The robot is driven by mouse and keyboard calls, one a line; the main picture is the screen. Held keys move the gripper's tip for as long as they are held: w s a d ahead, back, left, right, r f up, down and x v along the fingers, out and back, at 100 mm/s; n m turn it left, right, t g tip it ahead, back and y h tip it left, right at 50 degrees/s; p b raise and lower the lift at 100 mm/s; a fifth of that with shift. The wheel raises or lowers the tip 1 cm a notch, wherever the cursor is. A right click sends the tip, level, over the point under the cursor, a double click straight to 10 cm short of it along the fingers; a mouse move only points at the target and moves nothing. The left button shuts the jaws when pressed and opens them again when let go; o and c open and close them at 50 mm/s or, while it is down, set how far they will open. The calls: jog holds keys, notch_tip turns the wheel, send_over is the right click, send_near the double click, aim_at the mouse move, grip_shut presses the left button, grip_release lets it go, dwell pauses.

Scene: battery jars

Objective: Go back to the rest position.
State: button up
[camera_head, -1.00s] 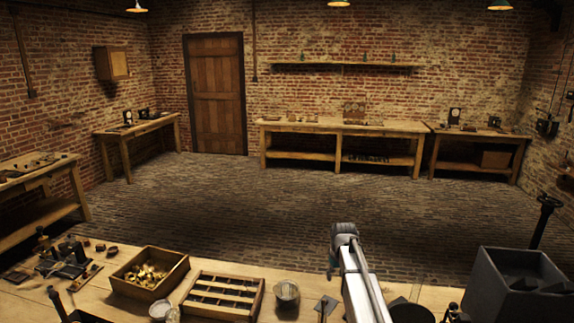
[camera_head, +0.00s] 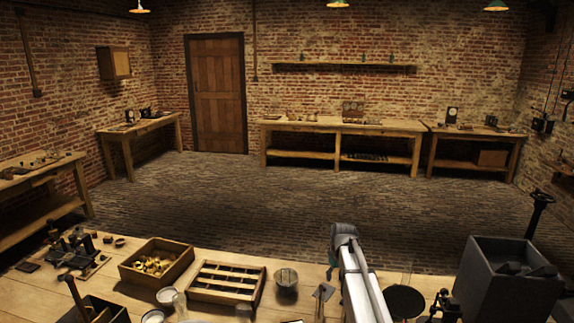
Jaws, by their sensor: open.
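My arm (camera_head: 359,283) rises from the bottom edge, right of the middle, and ends in view at a rounded grey joint (camera_head: 344,235) above the near bench. My gripper does not show; it is hidden behind the arm or out of the picture. The near wooden bench (camera_head: 215,257) spans the bottom of the view. On it stand a wooden box of brass parts (camera_head: 183,261), a slotted wooden rack (camera_head: 216,297) and a glass jar (camera_head: 286,281). Nothing is seen held by me.
A large grey open box (camera_head: 484,291) stands at the right, beside a dark upright handle (camera_head: 537,213). A round black disc (camera_head: 404,301) lies near my arm. Glass jars (camera_head: 166,296) stand front left. The brick floor (camera_head: 280,205) beyond the bench is clear.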

jog(key=s+f+m+b, duration=0.2)
jog(key=s+f+b, duration=0.3)
jog(key=s, duration=0.9)
jog(key=s+f+m+g+b, duration=0.1)
jog(key=s+f+b, duration=0.4)
jog(key=s, duration=1)
jog(key=shift+s+a+m+h, duration=0.2)
jog(key=shift+m+h, duration=0.1)
jog(key=shift+m, duration=0.6)
